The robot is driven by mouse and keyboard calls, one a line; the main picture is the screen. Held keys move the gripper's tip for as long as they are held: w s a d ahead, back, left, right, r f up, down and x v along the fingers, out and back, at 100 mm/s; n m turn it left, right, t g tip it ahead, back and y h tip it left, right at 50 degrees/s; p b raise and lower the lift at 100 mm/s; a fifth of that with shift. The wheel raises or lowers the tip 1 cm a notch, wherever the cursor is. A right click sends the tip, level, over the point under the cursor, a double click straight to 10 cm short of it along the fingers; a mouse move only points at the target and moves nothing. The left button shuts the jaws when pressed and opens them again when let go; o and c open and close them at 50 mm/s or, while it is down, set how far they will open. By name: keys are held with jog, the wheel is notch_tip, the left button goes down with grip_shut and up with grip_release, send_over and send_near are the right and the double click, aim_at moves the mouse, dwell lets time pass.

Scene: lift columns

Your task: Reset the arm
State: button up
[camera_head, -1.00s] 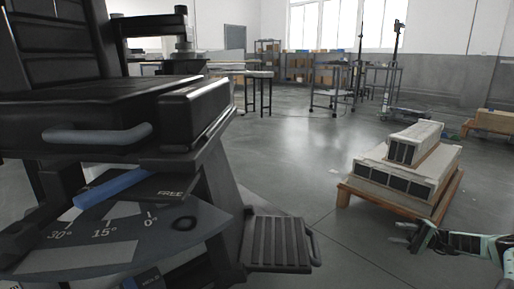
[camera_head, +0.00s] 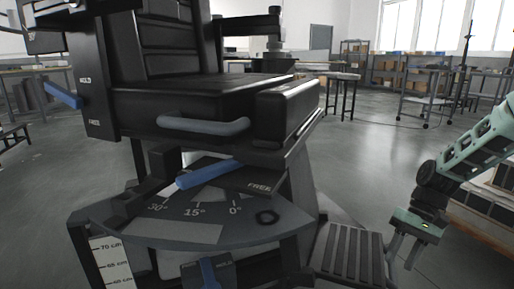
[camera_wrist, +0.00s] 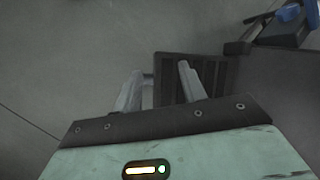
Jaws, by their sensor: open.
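My gripper (camera_head: 401,262) is at the lower right in the head view, hanging from my pale green arm (camera_head: 475,145) and pointing down. Its two fingers are apart with nothing between them. It appears just right of the ribbed black footplate (camera_head: 348,252) of a black chair-like machine. In the wrist view my gripper (camera_wrist: 160,76) shows two grey fingers spread apart. The ribbed footplate (camera_wrist: 212,78) lies beyond them, partly hidden behind the right finger.
The black machine (camera_head: 215,108) fills the middle, with a blue lever (camera_head: 208,174) over an angle scale. Another blue handle (camera_head: 62,95) is at left. Stacked pale blocks on a wooden pallet (camera_head: 490,226) stand behind my arm at right. Grey floor lies between.

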jog(key=s+a+r+n+t+h, duration=0.1)
jog(key=s+a+r+t+h, duration=0.45)
jog(key=s+r, duration=0.5)
jog(key=s+a+r+n+g+y+p, duration=0.1)
jog(key=s+a+r+n+p, duration=0.35)
jog(key=s+a, duration=0.35)
jog(key=s+a+r+n+g+p, duration=0.1)
jog(key=s+a+r+n+p, duration=0.4)
jog(key=a, duration=0.4)
notch_tip(320, 180, up, 37)
jog(key=m+p, duration=0.1)
jog(key=p, duration=3.5)
jog(key=shift+s+r+m, duration=0.15)
jog(key=shift+s+m, duration=0.15)
jog(key=shift+m, duration=0.05)
